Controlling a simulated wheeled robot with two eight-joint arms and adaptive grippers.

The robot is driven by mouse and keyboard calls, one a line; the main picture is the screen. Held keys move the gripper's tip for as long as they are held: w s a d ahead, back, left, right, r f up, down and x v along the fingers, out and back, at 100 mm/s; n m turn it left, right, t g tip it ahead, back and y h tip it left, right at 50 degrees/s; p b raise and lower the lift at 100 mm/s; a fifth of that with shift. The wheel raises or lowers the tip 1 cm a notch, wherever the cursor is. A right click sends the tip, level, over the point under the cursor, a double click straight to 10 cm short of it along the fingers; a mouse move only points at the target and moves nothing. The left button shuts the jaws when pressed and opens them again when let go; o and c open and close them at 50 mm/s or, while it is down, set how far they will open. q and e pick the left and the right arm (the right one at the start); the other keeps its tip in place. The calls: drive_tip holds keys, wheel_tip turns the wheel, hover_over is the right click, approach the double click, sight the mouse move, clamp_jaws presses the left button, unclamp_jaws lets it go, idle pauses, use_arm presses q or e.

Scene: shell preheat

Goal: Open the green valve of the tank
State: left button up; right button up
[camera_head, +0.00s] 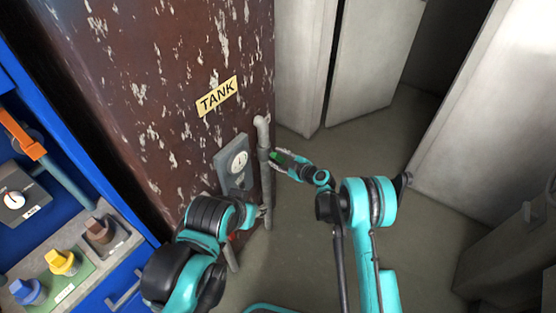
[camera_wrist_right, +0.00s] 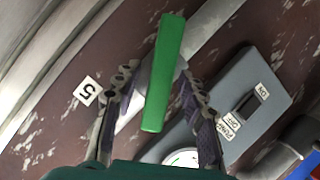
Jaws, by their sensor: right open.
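The green valve handle (camera_head: 277,156) sits on the grey vertical pipe (camera_head: 264,140) beside the brown tank (camera_head: 170,90) with its yellow TANK label. In the right wrist view the handle (camera_wrist_right: 165,75) is a long green bar. My right gripper (camera_head: 285,163) is at the handle, reaching in from the right. In the wrist view its two fingers (camera_wrist_right: 160,115) are open, one on each side of the bar's near end; I cannot tell whether they touch it. My left gripper (camera_head: 262,212) is low near the pipe, mostly hidden by its own arm; its fingers are too small to read.
A grey box with a round gauge (camera_head: 238,162) is on the tank, left of the pipe. A blue console with a yellow knob (camera_head: 62,262) is at left. Floor right of the pipe is clear.

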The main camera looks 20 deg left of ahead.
drive_tip(key=shift+w+a, duration=0.1)
drive_tip(key=shift+a, duration=0.05)
clamp_jaws()
drive_tip(key=shift+w+m+g+y, duration=0.15)
drive_tip(key=shift+m+g, duration=0.65)
drive_tip(key=shift+m, duration=0.3)
drive_tip(key=shift+w+m+g+y, duration=0.1)
drive_tip(key=shift+m+g+y, duration=0.05)
drive_tip(key=shift+m+g, duration=0.8)
drive_tip(key=shift+m, duration=0.25)
unclamp_jaws()
